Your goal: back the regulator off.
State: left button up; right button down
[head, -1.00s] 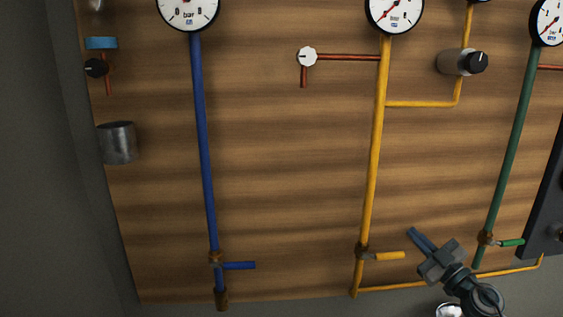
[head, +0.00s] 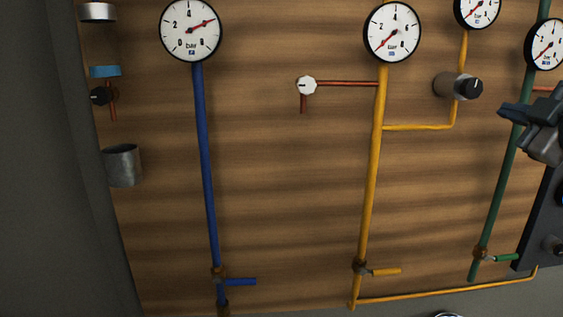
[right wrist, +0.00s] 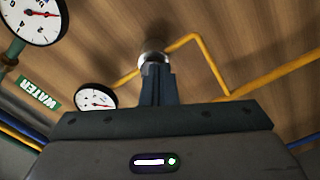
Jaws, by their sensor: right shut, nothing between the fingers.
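The regulator (head: 450,86) is a grey cylinder with a black knob (head: 468,87) bearing a white mark, on the yellow branch pipe at upper right. A small gauge (head: 478,8) sits above it. My right gripper (head: 510,112) is right of and a little below the knob in the head view, apart from it there, shut and empty. In the right wrist view the shut fingers (right wrist: 158,85) point toward the regulator (right wrist: 153,57) and overlap its lower part; I cannot tell the gap. My left gripper is not in view.
Yellow (head: 392,32) and green (head: 546,44) line gauges flank the regulator. The blue gauge (head: 190,30) is farther left. A white knob (head: 306,85) sits on a red-brown branch. A dark panel (head: 540,225) is below my right gripper. Wood between the blue and yellow pipes is mostly clear.

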aim_at(471, 88)
pick_arm(q)
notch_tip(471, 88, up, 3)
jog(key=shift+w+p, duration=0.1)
jog(key=shift+p, duration=1.05)
pick_arm(e)
jog(key=w, duration=0.6)
jog(key=shift+a, duration=0.3)
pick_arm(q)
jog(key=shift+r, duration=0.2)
pick_arm(e)
jog(key=shift+r, duration=0.3)
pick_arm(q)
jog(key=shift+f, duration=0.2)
